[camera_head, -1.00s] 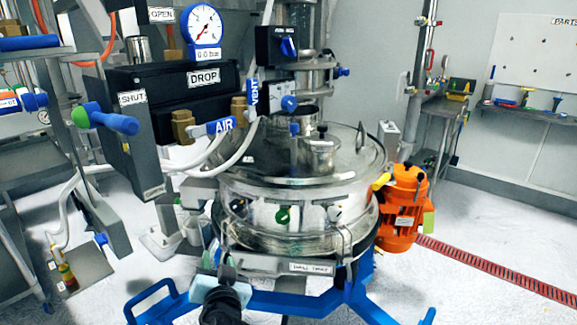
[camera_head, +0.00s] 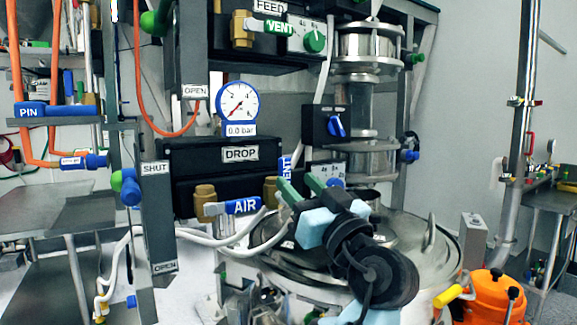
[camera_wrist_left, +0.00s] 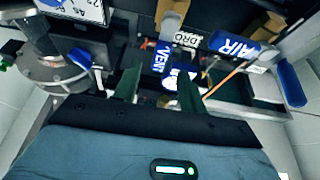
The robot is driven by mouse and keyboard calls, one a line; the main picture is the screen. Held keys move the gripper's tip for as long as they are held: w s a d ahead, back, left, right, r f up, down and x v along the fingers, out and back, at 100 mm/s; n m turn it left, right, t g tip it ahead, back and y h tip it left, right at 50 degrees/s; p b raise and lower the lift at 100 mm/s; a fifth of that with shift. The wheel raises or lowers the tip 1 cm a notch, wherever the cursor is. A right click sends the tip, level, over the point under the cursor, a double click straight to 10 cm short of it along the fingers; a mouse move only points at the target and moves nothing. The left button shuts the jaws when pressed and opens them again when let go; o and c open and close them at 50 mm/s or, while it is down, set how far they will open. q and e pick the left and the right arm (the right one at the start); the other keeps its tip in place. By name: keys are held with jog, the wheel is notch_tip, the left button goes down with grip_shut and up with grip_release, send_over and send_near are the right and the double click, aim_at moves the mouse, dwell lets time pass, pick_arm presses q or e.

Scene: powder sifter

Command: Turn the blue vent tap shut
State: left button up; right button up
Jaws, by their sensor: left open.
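The blue vent tap (camera_head: 285,167) has a blue handle lettered VENT, standing upright on a brass valve just right of the DROP box. My left gripper (camera_head: 300,187) has green fingers and is open at the handle's lower right, partly hiding the valve. In the left wrist view, the VENT handle (camera_wrist_left: 160,60) shows ahead of the open left gripper (camera_wrist_left: 158,82), in line with the gap between its fingers. I cannot tell whether they touch it. My right gripper is not in view.
The blue AIR tap (camera_head: 240,206) lies level just left of the vent tap. A green tap also lettered VENT (camera_head: 280,27) is higher up. The gauge (camera_head: 238,103) reads near 0.0 bar. White hoses and the steel sifter lid (camera_head: 425,240) crowd the space below.

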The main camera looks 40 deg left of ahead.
aim_at(287, 171)
pick_arm(q)
jog(key=p+x, duration=0.2)
jog(key=x, duration=0.4)
jog(key=shift+a+r, duration=0.15)
jog(key=shift+a, duration=0.05)
jog(key=shift+w+a+r, duration=0.15)
jog(key=shift+w+a, duration=0.15)
jog(key=shift+a, duration=0.2)
jog(key=shift+w+a, duration=0.1)
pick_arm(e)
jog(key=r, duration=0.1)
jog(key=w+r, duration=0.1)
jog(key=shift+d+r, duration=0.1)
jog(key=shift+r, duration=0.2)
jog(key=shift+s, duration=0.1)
pick_arm(q)
jog(key=shift+c, duration=0.3)
jog(key=c, duration=0.7)
grip_shut()
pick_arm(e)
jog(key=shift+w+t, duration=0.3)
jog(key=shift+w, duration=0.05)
